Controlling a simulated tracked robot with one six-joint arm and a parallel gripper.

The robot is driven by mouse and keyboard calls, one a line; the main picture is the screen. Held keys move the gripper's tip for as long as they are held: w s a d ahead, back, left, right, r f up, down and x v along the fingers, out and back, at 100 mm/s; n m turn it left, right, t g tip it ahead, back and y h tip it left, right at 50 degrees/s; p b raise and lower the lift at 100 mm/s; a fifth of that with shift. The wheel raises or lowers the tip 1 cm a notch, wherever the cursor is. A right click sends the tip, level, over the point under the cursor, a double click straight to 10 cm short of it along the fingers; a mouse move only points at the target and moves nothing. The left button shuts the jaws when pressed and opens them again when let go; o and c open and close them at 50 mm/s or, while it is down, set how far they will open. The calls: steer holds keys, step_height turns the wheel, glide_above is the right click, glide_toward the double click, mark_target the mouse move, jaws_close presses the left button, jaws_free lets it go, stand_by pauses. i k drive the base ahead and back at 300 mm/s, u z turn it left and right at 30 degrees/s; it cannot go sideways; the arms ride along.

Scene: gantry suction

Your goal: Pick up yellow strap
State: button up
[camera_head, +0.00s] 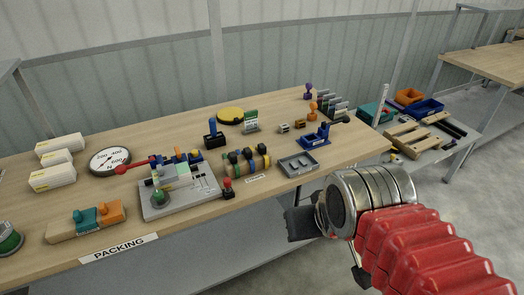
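One band looks yellow, but the bands are small, so I cannot tell surely which is the yellow strap. A flat yellow round thing (230,116) lies farther back on the table. My gripper (299,224) is at the lower middle, in front of the table's front edge and apart from the roll. Nothing held shows.
The table (190,230) also bears a grey device (180,200), a red-knobbed stand (228,189), a grey tray (299,164), a blue holder (313,140), a dial (110,160) and white boxes (52,178). A second bench (410,155) with bins stands right.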

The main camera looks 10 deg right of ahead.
mark_target(261, 148)
steer(key=i, duration=0.95)
steer(key=u, duration=0.05)
